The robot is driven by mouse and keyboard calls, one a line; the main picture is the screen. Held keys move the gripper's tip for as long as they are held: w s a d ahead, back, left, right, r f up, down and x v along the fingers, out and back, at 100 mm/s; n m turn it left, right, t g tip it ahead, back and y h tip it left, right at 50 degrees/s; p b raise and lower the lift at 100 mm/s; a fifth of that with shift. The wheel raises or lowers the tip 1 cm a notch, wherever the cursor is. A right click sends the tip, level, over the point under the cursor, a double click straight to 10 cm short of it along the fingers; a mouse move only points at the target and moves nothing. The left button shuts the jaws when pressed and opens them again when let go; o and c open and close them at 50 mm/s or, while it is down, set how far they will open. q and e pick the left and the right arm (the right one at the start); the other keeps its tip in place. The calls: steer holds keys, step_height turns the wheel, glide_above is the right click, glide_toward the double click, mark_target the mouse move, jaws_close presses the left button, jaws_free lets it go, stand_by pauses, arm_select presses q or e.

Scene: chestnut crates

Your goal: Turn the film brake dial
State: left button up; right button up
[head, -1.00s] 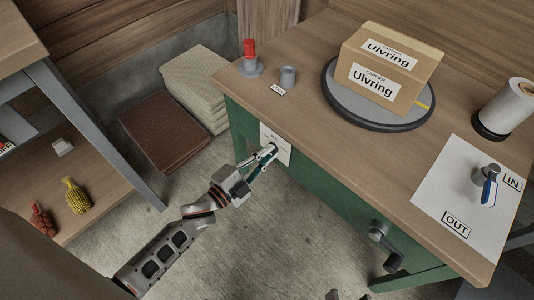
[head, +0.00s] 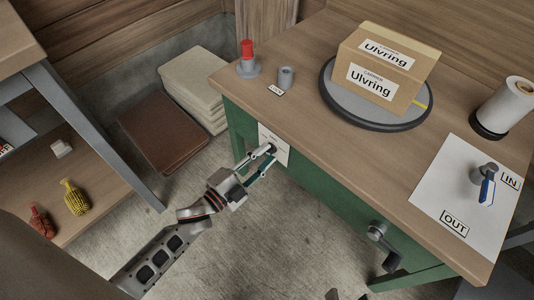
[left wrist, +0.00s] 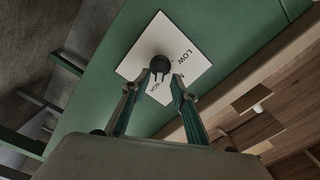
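The film brake dial is a dark round knob (left wrist: 159,66) on a white plate (left wrist: 190,62) marked LOW and HIGH, with another label partly hidden. In the head view the plate (head: 281,146) sits on the green front of the bench. My left gripper (left wrist: 157,80) is open, one finger on each side of the knob's near part. I cannot tell whether the fingers touch it. In the head view the left gripper (head: 266,155) reaches the plate from the lower left. Small grey tips (head: 333,295) at the bottom edge may be my right gripper; its state is unclear.
A crank handle (head: 379,235) juts from the bench front, right of the plate. On the bench top (head: 300,50) stand a red-topped piece (head: 248,60), a grey cylinder (head: 286,77), a turntable (head: 340,110) with a carton (head: 385,70), and a white roll (head: 505,108). Floor before the bench is open.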

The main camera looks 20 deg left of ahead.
arm_select(q)
steer(key=v, duration=1)
steer(key=shift+s+a, duration=0.2)
steer(key=shift+s, duration=0.1)
steer(key=shift+f, duration=0.1)
